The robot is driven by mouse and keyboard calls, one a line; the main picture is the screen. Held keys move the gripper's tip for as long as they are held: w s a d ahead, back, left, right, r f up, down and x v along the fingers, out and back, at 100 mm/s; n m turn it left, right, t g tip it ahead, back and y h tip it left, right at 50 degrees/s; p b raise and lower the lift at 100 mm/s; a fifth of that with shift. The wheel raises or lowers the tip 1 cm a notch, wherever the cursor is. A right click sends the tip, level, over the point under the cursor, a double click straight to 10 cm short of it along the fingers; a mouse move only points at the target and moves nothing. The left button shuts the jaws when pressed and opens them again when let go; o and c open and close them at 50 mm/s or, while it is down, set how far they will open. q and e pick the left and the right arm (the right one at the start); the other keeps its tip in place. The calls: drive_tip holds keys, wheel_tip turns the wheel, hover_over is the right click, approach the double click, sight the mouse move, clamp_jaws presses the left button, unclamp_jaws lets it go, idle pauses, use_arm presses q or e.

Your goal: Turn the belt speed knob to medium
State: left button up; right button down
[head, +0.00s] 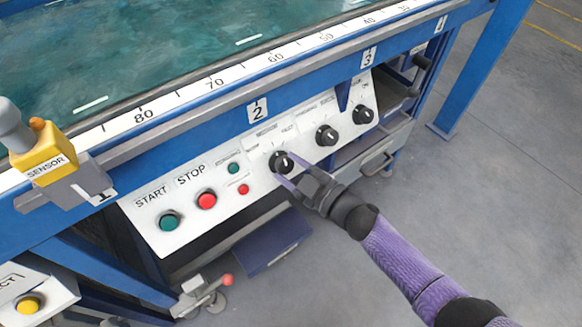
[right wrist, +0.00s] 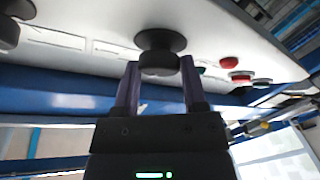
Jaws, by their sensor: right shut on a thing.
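The leftmost of three black knobs (head: 279,162) is on the white control panel (head: 225,212), below the number 2 plate. Small labels sit around it, too blurred to read surely. A white mark shows on its face, partly covered by my gripper. My right gripper (head: 285,169) comes in from the lower right with its purple fingers at this knob. In the right wrist view the fingers (right wrist: 160,80) are on both sides of the knob (right wrist: 159,59), shut on its cap. My left gripper is not in view.
Two more knobs (head: 326,135) (head: 363,115) are to the right on the panel. A green START button (head: 169,221), a red STOP button (head: 206,200) and two small lamps are to the left. The blue belt frame (head: 215,123) runs above. Open floor lies at right.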

drive_tip(key=shift+c, duration=2.2)
unclamp_jaws()
drive_tip(key=shift+o, duration=1.1)
drive_tip(key=shift+d, duration=0.1)
drive_tip(key=shift+o, duration=0.4)
use_arm(q)
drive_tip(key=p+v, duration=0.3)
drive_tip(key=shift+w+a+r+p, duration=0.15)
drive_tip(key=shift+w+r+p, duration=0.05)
drive_tip(key=shift+p, duration=0.2)
use_arm(e)
drive_tip(key=v, duration=0.9)
drive_tip(key=shift+s+d, duration=0.3)
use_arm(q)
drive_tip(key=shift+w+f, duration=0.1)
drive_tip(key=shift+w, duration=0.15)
